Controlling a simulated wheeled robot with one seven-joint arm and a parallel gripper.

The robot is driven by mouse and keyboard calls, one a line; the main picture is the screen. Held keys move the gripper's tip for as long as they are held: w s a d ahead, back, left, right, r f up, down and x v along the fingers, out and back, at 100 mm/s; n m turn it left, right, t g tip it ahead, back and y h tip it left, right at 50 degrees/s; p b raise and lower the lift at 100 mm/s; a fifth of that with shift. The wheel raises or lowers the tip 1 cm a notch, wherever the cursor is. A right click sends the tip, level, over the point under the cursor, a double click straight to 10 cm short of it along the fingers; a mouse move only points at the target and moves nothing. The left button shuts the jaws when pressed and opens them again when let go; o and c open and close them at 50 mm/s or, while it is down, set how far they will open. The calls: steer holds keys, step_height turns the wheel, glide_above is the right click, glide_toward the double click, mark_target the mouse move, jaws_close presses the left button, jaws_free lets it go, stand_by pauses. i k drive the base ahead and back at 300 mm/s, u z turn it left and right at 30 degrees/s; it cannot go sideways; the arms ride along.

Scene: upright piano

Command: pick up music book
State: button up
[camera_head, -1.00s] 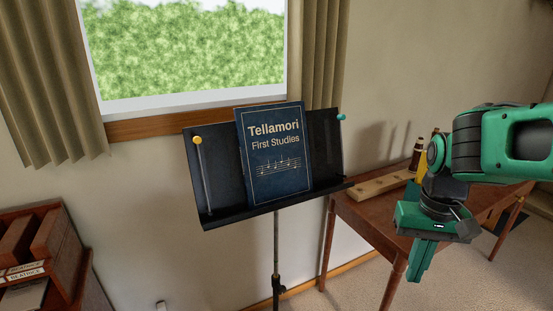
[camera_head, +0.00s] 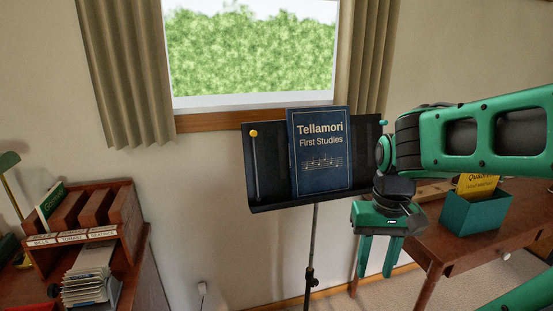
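The music book (camera_head: 320,150) is dark blue, titled "Tellamori First Studies". It stands upright, leaning on the black music stand (camera_head: 268,185), with its lower edge on the ledge. A yellow-tipped holder (camera_head: 254,134) stands at the stand's left, clear of the book, and a teal tip (camera_head: 383,123) shows at its right end. My gripper (camera_head: 376,272) is green and points down, to the right of the book and lower than it. Its two fingers are apart with nothing visible between them.
A wooden table (camera_head: 450,250) at the right holds a teal box (camera_head: 476,212) with a yellow book (camera_head: 478,186). At the left, a wooden shelf unit (camera_head: 125,238) holds books and papers. A window with curtains (camera_head: 125,80) is behind the stand. The space in front of the stand looks clear.

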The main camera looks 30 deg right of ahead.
mark_target(319, 137)
steer(key=u, duration=1.7)
steer(key=k, duration=1.65)
steer(key=z, duration=1.55)
steer(key=i, duration=1.05)
steer(key=u, duration=0.05)
